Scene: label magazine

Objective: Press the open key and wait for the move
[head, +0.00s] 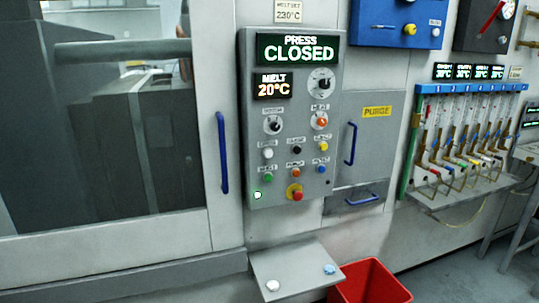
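The grey control panel (292,120) stands in the middle of the head view. Its top display (298,50) reads "PRESS CLOSED". A smaller display (273,86) reads "MELT 20°C". Below the knobs are a white key (268,153), a black key (297,150), a yellow key (321,146), a green key (267,178), an orange key (296,173) and a blue key (321,169). Their labels are too blurred to tell surely which is the open key. My gripper is not in view.
A red stop button (298,196) sits below the keys. A windowed door (110,120) with a blue handle (222,153) is left of the panel. A grey shelf (298,262) with two small buttons and a red bin (370,283) stand below. A purge cover (362,145) is at right.

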